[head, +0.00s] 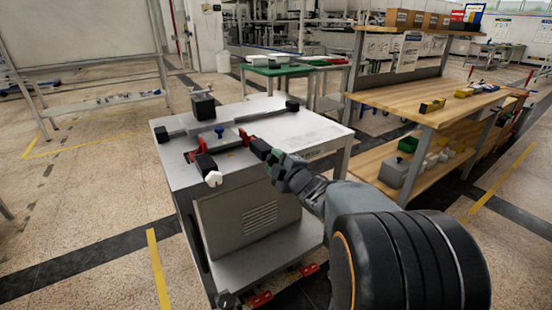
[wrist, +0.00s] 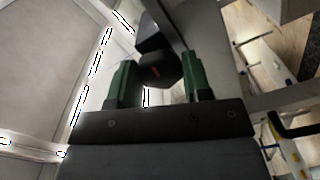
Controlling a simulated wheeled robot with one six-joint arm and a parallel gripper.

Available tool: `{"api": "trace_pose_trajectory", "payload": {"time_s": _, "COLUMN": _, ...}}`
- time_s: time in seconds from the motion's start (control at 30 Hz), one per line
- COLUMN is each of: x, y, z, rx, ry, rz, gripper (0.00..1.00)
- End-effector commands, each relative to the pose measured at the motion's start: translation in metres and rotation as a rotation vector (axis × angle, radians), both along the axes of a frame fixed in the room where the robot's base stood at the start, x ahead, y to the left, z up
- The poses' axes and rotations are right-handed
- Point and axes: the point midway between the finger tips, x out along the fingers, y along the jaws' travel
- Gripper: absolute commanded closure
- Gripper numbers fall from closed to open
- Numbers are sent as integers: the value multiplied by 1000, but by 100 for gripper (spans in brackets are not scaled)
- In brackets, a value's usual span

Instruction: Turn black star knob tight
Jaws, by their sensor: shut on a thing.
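The black star knob (head: 260,149) is at the right end of the red fixture part (head: 246,137) on the grey cabinet's top. In the wrist view the dark knob (wrist: 158,68), with a small red mark, sits between the two green fingers. My gripper (wrist: 159,80) is shut on it. In the head view my gripper (head: 274,156) reaches in from the right, its fingers around the knob. The fingers partly hide the knob's sides.
The fixture on the grey cabinet (head: 310,130) has several black blocks, a blue knob (head: 219,132) and a white knob (head: 213,179) at the front. A wooden workbench (head: 450,102) stands to the right. Open floor lies to the left.

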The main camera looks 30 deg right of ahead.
Motion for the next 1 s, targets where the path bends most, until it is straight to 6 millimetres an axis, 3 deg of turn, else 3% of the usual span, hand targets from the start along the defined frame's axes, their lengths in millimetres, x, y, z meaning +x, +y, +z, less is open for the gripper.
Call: {"api": "trace_pose_trajectory", "payload": {"time_s": 1.0, "x": 0, "y": 0, "z": 2, "rx": 947, "ry": 109, "rz": -1, "gripper": 79}}
